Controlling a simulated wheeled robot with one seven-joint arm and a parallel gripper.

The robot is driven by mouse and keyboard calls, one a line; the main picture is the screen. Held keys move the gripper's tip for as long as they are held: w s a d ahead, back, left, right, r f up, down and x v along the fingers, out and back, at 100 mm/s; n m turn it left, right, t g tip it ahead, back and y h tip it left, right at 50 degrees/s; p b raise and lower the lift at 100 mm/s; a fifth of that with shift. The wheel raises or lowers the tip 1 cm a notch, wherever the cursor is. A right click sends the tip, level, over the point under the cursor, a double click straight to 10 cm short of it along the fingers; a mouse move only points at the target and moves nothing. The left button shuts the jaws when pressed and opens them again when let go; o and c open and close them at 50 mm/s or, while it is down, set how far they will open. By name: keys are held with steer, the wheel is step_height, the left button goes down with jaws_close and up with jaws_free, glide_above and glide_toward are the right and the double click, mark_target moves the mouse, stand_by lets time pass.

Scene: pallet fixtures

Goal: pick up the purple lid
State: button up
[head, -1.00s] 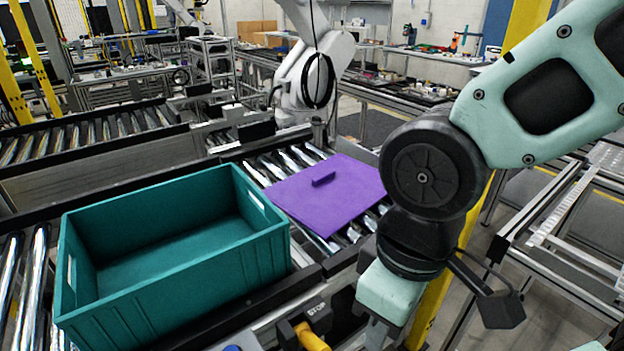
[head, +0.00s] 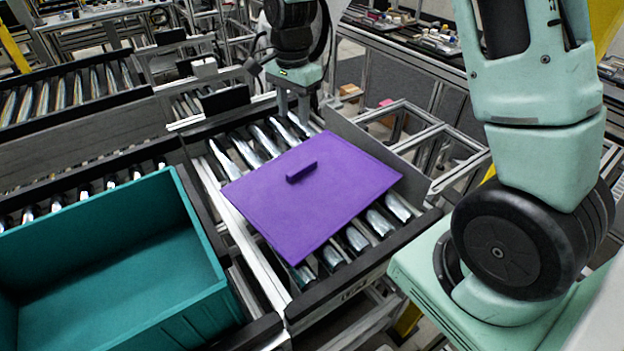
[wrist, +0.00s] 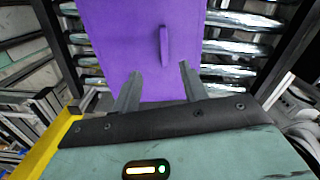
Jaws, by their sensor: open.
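The flat purple lid (head: 335,205) lies on the metal rollers of a conveyor, right of the teal crate. A raised purple handle (head: 301,172) stands on its top. My gripper (head: 293,112) shows at the far side of the lid, pointing down, beyond the lid's back edge. In the wrist view, its two fingers (wrist: 158,82) are apart with nothing between them but the view of the lid (wrist: 110,40). The handle (wrist: 164,45) lies ahead of the fingertips, nearer the right one. I cannot tell the fingers' exact height over the lid.
A teal crate (head: 185,300), open and empty where visible, stands at the lower left. A grey plate (head: 370,145) rises along the lid's right side. Dark conveyor rails (head: 375,262) border the rollers. Metal frames stand behind on the right.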

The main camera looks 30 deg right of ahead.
steer(key=w+d+f+m, duration=0.1)
steer(key=d+m, duration=0.1)
steer(key=d, duration=0.1)
steer(key=p, duration=0.4)
glide_above(302, 167)
step_height(302, 167, down, 11)
steer(key=shift+r, duration=0.15)
steer(key=shift+w+f+p, duration=0.1)
steer(key=shift+f+p, duration=1.25)
steer(key=shift+f, duration=1.75)
jaws_close()
